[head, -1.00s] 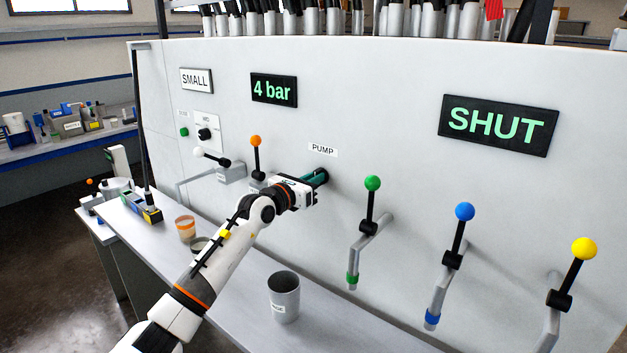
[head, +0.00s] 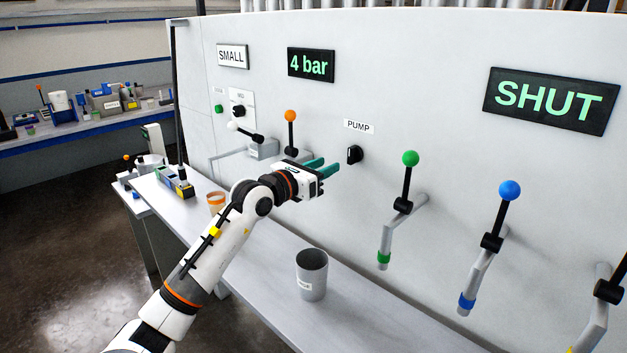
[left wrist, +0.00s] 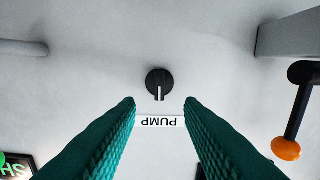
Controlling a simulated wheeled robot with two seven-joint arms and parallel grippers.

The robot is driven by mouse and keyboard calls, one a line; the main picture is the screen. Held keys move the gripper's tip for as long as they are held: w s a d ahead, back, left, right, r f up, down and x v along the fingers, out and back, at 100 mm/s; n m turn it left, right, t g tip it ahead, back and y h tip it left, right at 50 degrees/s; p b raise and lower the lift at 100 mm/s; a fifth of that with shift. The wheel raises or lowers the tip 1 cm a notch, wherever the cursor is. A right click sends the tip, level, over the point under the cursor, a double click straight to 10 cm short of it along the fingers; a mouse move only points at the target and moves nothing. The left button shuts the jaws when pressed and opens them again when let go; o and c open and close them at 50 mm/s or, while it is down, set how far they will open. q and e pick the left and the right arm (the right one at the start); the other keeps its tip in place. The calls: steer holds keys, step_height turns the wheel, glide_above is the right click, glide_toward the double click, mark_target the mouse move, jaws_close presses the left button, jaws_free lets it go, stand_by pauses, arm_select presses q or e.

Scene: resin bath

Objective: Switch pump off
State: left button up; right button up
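The pump knob (head: 355,155) is a small black rotary knob on the white panel, just below the PUMP label (head: 359,126). In the left wrist view the knob (left wrist: 159,84) carries a white mark pointing straight towards the label (left wrist: 159,121), which appears upside down there. My left gripper (head: 328,168) has teal fingers. It is open and empty, with its fingertips left of the knob and apart from it. In the left wrist view the knob lies beyond the gap between the fingertips (left wrist: 160,103). My right gripper is not in view.
An orange-topped lever (head: 290,117) stands left of the knob; green (head: 410,160) and blue (head: 509,191) levers stand right. Displays read "4 bar" (head: 311,65) and "SHUT" (head: 551,100). A grey cup (head: 311,275) stands on the bench below.

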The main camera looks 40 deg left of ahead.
arm_select(q)
steer(key=shift+s+a+b, duration=0.1)
steer(key=shift+s+b, duration=0.3)
steer(key=shift+s, duration=1.15)
